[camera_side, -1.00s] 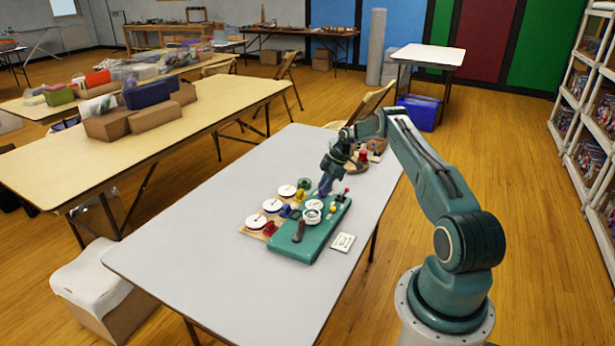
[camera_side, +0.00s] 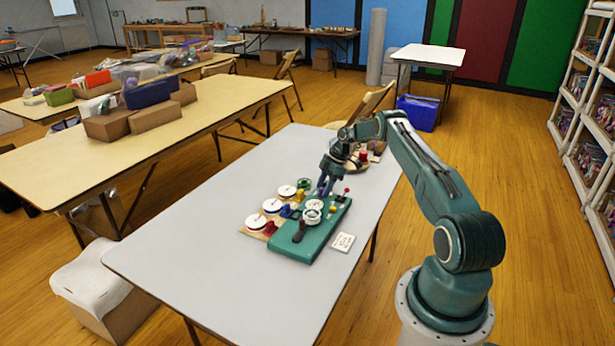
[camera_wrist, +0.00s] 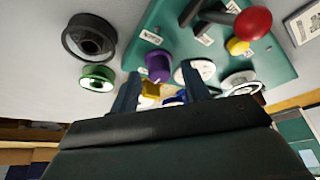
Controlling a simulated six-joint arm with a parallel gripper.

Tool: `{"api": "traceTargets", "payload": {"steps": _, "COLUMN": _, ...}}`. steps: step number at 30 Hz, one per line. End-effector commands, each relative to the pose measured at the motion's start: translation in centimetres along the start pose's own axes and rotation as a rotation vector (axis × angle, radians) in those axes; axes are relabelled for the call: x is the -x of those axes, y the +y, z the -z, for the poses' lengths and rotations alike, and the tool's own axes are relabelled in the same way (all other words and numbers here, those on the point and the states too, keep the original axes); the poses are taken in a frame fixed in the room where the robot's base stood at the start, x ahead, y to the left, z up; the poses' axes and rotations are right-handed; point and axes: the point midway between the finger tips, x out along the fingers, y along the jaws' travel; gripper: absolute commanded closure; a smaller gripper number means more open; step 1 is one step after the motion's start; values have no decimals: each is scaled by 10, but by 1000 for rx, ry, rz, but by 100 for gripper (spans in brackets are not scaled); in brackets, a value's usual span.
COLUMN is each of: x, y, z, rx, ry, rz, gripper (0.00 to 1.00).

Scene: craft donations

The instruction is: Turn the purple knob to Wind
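The purple knob (camera_wrist: 158,67) stands on the teal board (camera_wrist: 285,60); in the side view the board (camera_side: 300,250) lies on the grey table. Small white labels (camera_wrist: 150,37) sit near the knob, too small to read. My gripper (camera_wrist: 160,85) is open, its two dark fingers spread on either side of the knob as seen from the wrist; I see no clear contact. In the side view my gripper (camera_side: 326,189) points down over the board's far end, and its fingers partly hide the knob.
A red-ball lever (camera_wrist: 252,22) and a yellow button (camera_wrist: 238,47) are close on the board. White reels (camera_side: 258,222) stand beside its left edge, a green ring (camera_wrist: 97,78) near the far end. A white card (camera_side: 343,242) lies right. The near table is clear.

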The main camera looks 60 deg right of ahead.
Motion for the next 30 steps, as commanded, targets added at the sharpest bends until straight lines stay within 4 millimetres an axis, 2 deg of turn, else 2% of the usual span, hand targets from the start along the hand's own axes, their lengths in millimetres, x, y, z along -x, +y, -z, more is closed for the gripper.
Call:
{"api": "traceTargets", "payload": {"steps": 5, "x": 2, "y": 0, "z": 0, "rx": -1, "ry": 0, "rz": -1, "gripper": 53}}
{"api": "traceTargets", "payload": {"steps": 11, "x": 15, "y": 1, "z": 0, "rx": -1, "ry": -1, "rz": -2, "gripper": 53}}
{"api": "traceTargets", "payload": {"steps": 17, "x": 41, "y": 1, "z": 0, "rx": 0, "ry": -1, "rz": -3, "gripper": 53}}
{"api": "traceTargets", "payload": {"steps": 26, "x": 93, "y": 1, "z": -1, "rx": 0, "ry": -1, "rz": -4, "gripper": 53}}
{"api": "traceTargets", "payload": {"steps": 30, "x": 101, "y": 1, "z": 0, "rx": 0, "ry": 4, "rz": -2, "gripper": 53}}
